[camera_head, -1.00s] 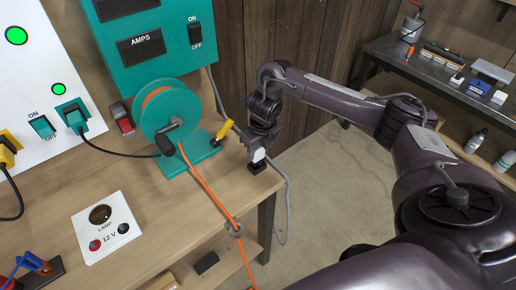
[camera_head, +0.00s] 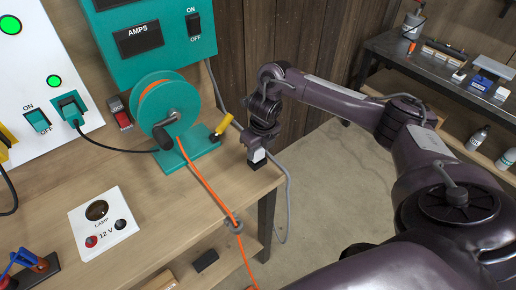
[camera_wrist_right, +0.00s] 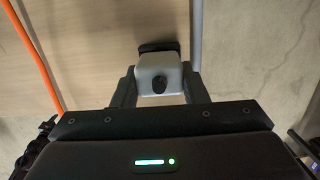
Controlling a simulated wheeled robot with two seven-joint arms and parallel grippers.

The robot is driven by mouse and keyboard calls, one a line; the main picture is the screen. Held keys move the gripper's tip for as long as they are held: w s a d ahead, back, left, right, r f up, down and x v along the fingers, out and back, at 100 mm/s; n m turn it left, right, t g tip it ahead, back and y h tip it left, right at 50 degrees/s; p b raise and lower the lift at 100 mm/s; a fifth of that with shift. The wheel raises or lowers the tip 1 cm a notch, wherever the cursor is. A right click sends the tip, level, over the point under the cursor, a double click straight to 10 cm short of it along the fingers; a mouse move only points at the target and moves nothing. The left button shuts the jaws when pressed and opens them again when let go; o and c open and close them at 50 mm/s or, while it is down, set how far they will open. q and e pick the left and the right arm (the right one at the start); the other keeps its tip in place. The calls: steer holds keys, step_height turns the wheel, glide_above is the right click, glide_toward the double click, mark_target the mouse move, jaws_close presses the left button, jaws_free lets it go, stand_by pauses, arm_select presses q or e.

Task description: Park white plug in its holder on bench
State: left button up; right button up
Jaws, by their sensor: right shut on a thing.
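The white plug (camera_head: 257,155) is in my right gripper (camera_head: 258,147) at the right end of the bench. In the right wrist view the plug (camera_wrist_right: 158,72) sits between both fingers of the gripper (camera_wrist_right: 159,85), which is shut on it. The small black holder (camera_head: 257,165) is on the bench top right under the plug; it shows just past the plug in the right wrist view (camera_wrist_right: 158,47). The plug looks in line with the holder; I cannot tell how deep it sits. My left gripper is not in view.
A grey cable (camera_head: 288,205) hangs past the bench edge. An orange cable (camera_head: 207,187) crosses the bench top. A lamp panel (camera_head: 103,223) lies nearer.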

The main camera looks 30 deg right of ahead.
mark_target(260, 162)
steer(key=shift+f, duration=0.25)
steer(key=o, duration=1.4)
steer(key=shift+r, duration=0.1)
steer(key=shift+r, duration=0.35)
steer(key=r, duration=0.2)
steer(key=r+p, duration=0.1)
steer(key=r, duration=0.2)
steer(key=shift+s+d+r, duration=0.1)
steer(key=shift+s+r, duration=0.25)
steer(key=shift+s, duration=0.05)
steer(key=shift+s+r+p, duration=0.2)
steer(key=shift+r+p, duration=0.25)
steer(key=shift+r, duration=0.15)
